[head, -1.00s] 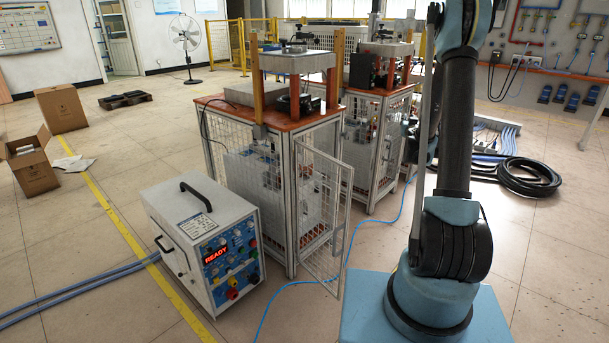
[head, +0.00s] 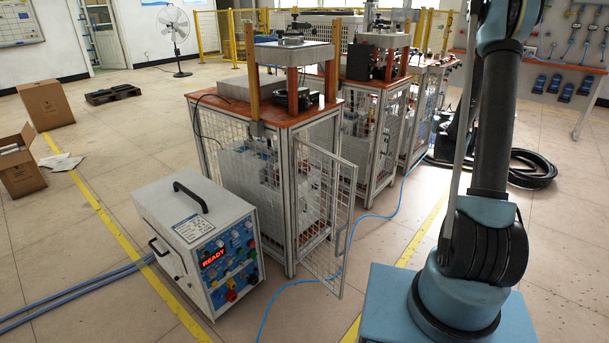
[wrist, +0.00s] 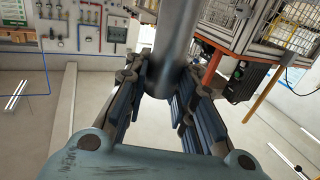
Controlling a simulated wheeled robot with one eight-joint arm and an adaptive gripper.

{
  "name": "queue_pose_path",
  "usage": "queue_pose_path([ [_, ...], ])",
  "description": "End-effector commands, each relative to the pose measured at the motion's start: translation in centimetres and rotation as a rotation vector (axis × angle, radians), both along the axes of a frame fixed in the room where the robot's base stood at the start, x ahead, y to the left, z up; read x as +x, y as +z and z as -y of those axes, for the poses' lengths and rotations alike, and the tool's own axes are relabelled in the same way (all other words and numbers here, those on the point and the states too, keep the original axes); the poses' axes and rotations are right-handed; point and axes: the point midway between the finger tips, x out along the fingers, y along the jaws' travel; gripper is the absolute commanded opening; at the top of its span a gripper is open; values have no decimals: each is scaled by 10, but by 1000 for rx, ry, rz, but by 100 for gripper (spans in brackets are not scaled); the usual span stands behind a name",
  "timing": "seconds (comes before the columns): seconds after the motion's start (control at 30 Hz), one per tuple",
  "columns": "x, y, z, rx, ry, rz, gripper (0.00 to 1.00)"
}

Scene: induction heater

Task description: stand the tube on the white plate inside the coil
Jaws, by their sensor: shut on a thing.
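The tube (wrist: 176,40) is a smooth grey metal cylinder. In the wrist view it rises from between the fingers past the top edge of the picture. My gripper (wrist: 168,76) is shut on it, with dark padded fingers on both sides. In the head view my arm stands at the right, and its gripper and the tube are out of the picture. I cannot make out the coil or the white plate in either view.
A white control box (head: 199,240) with a lit READY display stands on the floor. Behind it is a mesh-sided bench (head: 270,175) with an orange top and an open mesh door (head: 325,212). A blue cable (head: 385,215) crosses the floor. Cardboard boxes (head: 18,165) stand at the left.

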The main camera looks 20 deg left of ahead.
Motion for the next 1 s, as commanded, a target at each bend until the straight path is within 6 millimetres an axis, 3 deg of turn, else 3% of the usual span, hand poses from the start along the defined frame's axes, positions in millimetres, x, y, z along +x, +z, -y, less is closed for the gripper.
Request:
queue_pose_path([
  [0.33,0,-3,-24,1,39,1,0],
  [0.57,-4,-12,-73,1,123,5,0],
  [0.77,-14,-25,-141,2,242,9,0],
  [1.0,-47,-50,-259,4,459,10,0],
])
